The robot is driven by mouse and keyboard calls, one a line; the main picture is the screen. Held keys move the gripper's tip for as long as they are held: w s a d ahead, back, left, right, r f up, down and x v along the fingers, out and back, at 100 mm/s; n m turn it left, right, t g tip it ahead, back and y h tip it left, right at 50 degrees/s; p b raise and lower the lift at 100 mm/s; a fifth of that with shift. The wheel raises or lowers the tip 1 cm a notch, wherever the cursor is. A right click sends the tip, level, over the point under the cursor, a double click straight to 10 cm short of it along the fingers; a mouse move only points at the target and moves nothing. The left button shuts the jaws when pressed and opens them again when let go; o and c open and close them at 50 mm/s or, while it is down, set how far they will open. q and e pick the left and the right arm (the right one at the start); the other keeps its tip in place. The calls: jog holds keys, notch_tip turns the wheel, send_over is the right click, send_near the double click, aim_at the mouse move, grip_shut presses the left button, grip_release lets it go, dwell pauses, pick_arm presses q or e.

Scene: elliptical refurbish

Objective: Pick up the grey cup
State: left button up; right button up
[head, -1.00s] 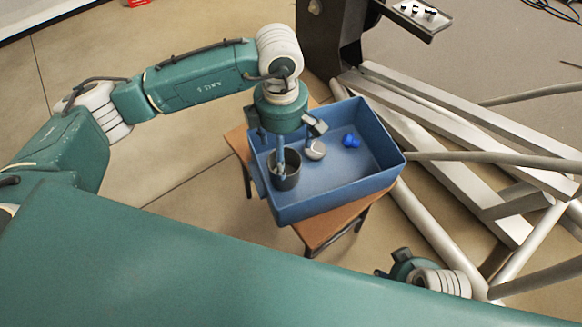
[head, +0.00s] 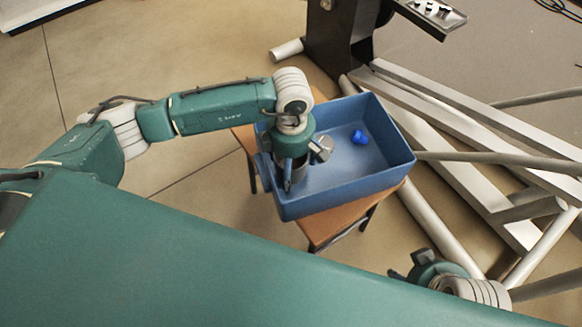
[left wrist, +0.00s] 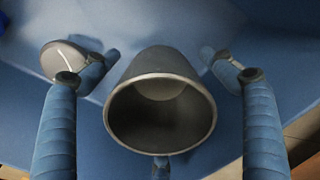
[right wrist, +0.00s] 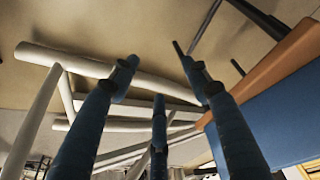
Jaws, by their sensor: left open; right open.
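The grey cup (left wrist: 160,115) stands in the blue bin, its open rim facing the left wrist camera. My left gripper (left wrist: 160,58) is open, with fingers on both sides of the cup and a third finger at the near rim. Gaps show between the side fingers and the cup, so it is not gripped. In the head view my left gripper (head: 302,172) reaches down into the left part of the bin and hides most of the cup. My right gripper (head: 398,274) is low at the right, outside the bin; its fingers (right wrist: 158,68) are spread and empty in the right wrist view.
The blue bin (head: 345,195) sits on a small wooden table (head: 330,228). A rounded grey object (left wrist: 62,60) lies beside the cup, close to one finger. A blue object (head: 359,137) lies farther right in the bin. Metal beams (head: 470,145) lie on the floor to the right.

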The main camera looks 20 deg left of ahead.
pick_arm(q)
jog(key=c, duration=1.2)
jog(key=shift+r, duration=0.1)
jog(key=shift+c, duration=0.2)
